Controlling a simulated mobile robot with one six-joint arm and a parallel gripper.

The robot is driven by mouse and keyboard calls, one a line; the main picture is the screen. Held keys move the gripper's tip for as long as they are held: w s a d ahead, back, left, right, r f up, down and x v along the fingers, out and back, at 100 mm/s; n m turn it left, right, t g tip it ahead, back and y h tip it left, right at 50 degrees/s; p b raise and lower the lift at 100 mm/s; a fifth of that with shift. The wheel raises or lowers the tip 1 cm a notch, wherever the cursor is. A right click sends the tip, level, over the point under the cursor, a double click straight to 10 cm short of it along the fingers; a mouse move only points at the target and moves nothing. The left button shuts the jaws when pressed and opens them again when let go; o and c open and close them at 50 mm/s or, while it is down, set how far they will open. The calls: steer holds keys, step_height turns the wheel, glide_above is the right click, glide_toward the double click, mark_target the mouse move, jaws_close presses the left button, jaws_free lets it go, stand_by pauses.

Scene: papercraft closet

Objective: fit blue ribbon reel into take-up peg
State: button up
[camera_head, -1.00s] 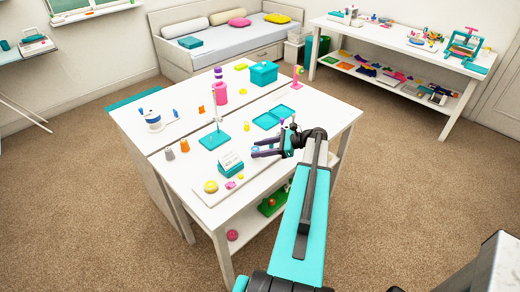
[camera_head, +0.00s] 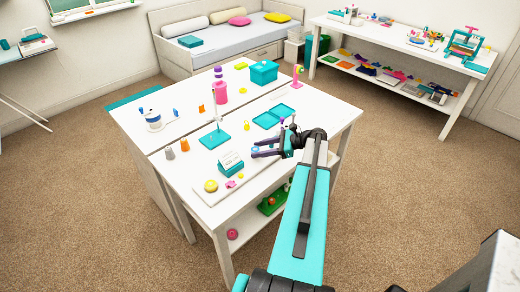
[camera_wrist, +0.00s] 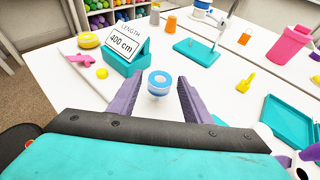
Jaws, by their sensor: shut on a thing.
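The blue ribbon reel (camera_wrist: 158,83), blue and white with a round hole on top, sits between the fingertips of my gripper (camera_wrist: 161,80) in the wrist view. My gripper (camera_head: 265,149) is shut on it, over the front right part of the white table in the head view. The reel looks upright, and its lower part is partly hard to make out. A teal base (camera_head: 215,135) with a thin upright post stands to the left and behind my gripper; it may be the take-up peg, but I cannot tell. Its base also shows in the wrist view (camera_wrist: 195,49).
A teal sign block (camera_head: 231,166) reading 400 cm stands left of my gripper. A yellow roll (camera_head: 210,186) lies near the front edge. A teal tray (camera_head: 273,117), pink bottle (camera_head: 219,93) and teal box (camera_head: 264,73) stand farther back.

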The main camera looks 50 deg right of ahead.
steer(key=shift+f+b, duration=0.3)
steer(key=shift+f, duration=1.05)
stand_by(0.3)
steer(key=o, duration=1.1)
steer(key=b+v, duration=0.3)
steer(key=v, duration=1)
steer(key=shift+s+d+r+b, duration=0.2)
steer(key=shift+s+b, duration=0.1)
steer(key=shift+b, duration=0.05)
